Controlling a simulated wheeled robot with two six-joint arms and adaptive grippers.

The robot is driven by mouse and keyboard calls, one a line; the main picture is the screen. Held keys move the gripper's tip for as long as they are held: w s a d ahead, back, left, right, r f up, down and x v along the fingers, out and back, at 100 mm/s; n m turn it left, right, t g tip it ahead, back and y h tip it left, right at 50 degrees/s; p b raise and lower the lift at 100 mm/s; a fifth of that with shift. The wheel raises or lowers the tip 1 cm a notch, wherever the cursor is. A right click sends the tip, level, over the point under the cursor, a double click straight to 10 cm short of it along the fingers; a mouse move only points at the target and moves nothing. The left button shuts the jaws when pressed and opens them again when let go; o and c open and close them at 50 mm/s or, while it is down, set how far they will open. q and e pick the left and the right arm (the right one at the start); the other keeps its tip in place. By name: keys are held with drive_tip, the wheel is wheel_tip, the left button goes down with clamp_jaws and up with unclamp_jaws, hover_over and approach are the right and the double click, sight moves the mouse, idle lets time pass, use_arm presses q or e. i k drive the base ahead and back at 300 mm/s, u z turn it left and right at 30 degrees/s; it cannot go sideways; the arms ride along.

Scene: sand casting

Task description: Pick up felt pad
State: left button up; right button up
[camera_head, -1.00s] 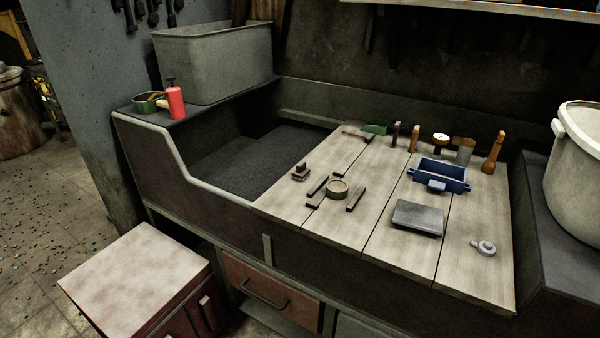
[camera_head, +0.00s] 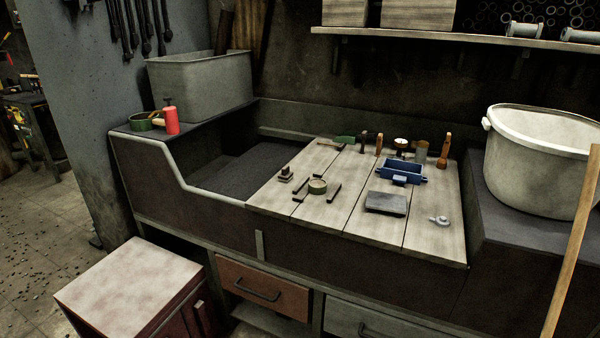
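A flat grey rectangular slab (camera_head: 386,203) lies on the wooden plank worktop (camera_head: 340,227), near its front right. It may be the felt pad, but I cannot tell its material from here. A small blue open box (camera_head: 401,172) stands just behind it. A small pale metal piece (camera_head: 439,221) lies to its right. Neither of my grippers is in view.
Several upright tools, one an orange-brown handle (camera_head: 444,151), stand along the back. A large pale pot (camera_head: 540,160) stands right. A red-sided cabinet (camera_head: 130,290) is front left.

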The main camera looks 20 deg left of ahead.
sight(286, 175)
drive_tip(key=z, duration=0.25)
drive_tip(key=i, duration=1)
drive_tip(key=u, duration=0.15)
